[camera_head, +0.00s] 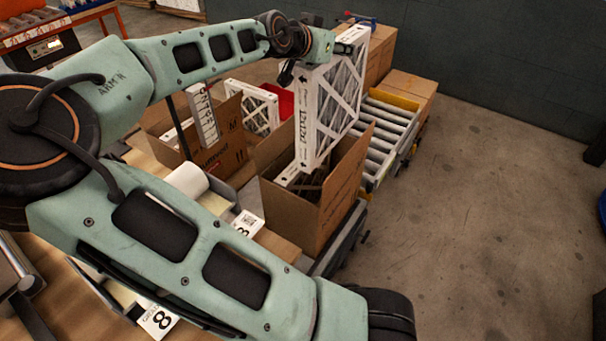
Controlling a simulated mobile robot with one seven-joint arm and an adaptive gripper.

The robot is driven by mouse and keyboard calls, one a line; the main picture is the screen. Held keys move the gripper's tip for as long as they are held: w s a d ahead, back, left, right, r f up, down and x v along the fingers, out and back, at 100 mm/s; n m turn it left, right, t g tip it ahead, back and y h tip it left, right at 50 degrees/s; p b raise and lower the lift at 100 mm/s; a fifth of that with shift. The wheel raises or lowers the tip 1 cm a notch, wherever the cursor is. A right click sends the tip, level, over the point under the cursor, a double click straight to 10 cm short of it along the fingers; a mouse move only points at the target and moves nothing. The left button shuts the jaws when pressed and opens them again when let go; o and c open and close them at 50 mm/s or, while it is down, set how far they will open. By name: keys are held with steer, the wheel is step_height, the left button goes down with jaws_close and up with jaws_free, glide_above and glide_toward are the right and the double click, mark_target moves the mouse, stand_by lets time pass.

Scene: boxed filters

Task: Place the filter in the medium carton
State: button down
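A white-framed pleated filter (307,125) with "12x12x1" style print on its edge is upright at the centre. My gripper (290,73) is at the filter's upper left; it appears shut on the filter, though the wrist and frame partly hide the fingers. The filter's lower end is over the mouth of an open brown carton (339,197), and I cannot tell how far inside it reaches. Something pale, with thin dark strips, shows inside that carton. No readable size mark tells me whether this is the medium carton.
Another open carton (222,157) on the left holds white-framed filters (203,115). Closed boxes (410,86) stand behind a roller conveyor (388,127). A paper roll (187,179) and number cards (247,223) lie on the wooden table. The floor at right is clear.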

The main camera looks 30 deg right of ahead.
mark_target(339, 68)
steer(key=f, duration=0.1)
steer(key=f+b, duration=0.1)
steer(key=f, duration=0.3)
steer(key=shift+s+d+b, duration=0.25)
steer(key=shift+s+b, duration=0.15)
step_height(339, 68, down, 28)
steer(key=b, duration=0.1)
steer(key=shift+f, duration=0.3)
steer(key=shift+f+b, duration=0.35)
steer(key=shift+b, duration=0.2)
steer(key=shift+f, duration=0.2)
steer(key=c, duration=1.4)
jaws_free()
steer(key=shift+r, duration=0.2)
